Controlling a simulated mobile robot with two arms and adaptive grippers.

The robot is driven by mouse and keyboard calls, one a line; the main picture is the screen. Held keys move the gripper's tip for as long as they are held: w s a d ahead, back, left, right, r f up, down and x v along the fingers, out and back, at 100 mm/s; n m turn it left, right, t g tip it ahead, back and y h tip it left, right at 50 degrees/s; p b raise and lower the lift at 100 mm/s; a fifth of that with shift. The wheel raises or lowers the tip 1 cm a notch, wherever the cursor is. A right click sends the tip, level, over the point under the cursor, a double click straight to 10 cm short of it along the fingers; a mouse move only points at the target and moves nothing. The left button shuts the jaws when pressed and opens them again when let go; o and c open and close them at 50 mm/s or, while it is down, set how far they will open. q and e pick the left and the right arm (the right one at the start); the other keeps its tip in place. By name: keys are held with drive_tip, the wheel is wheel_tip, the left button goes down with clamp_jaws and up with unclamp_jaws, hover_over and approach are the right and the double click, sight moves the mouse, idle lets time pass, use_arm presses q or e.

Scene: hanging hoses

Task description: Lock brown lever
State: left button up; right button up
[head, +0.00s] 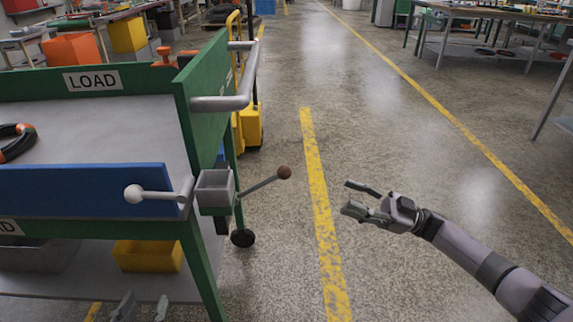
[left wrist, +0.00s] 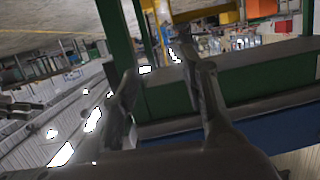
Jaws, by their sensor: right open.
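The brown lever (head: 262,184) is a grey rod with a brown ball knob. It slants up and to the right from beside a grey box at the cart's front right corner. My right gripper (head: 350,197) is open and empty, to the right of the brown knob and apart from it. My left gripper (head: 143,308) shows only its fingertips at the bottom edge of the head view, below the blue panel. Its two fingers stand apart with nothing between them in the left wrist view (left wrist: 165,85). The brown lever cannot be made out in the left wrist view.
A white-knobbed lever (head: 157,195) lies across the blue panel (head: 70,190) of the green cart (head: 205,270). The grey box (head: 215,192) and a grey handle (head: 225,103) stick out on the cart's right side. A black-and-orange hose (head: 17,143) lies on the cart.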

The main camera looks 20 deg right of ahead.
approach(285, 172)
drive_tip(key=x, duration=0.2)
drive_tip(key=w+x, duration=0.1)
drive_tip(key=x, duration=0.2)
drive_tip(key=f+x, duration=0.1)
drive_tip(key=x, duration=0.2)
drive_tip(key=shift+w+a+r+b, duration=0.1)
drive_tip(key=shift+w+b, duration=0.1)
drive_tip(key=shift+b, duration=0.1)
use_arm(q)
drive_tip(key=shift+w+d+r+t+h, duration=0.1)
drive_tip(key=shift+w+r+t+h, duration=0.1)
drive_tip(key=shift+r+t, duration=0.35)
drive_tip(key=shift+w+d+r+t+h, duration=0.15)
drive_tip(key=shift+r+t, duration=0.1)
drive_tip(key=shift+r, duration=0.45)
use_arm(e)
drive_tip(key=shift+w+a+r, duration=0.25)
drive_tip(key=shift+a+r, duration=0.05)
drive_tip(key=shift+a, duration=0.3)
drive_tip(key=shift+c, duration=0.2)
use_arm(q)
drive_tip(key=shift+a, duration=0.1)
use_arm(e)
clamp_jaws()
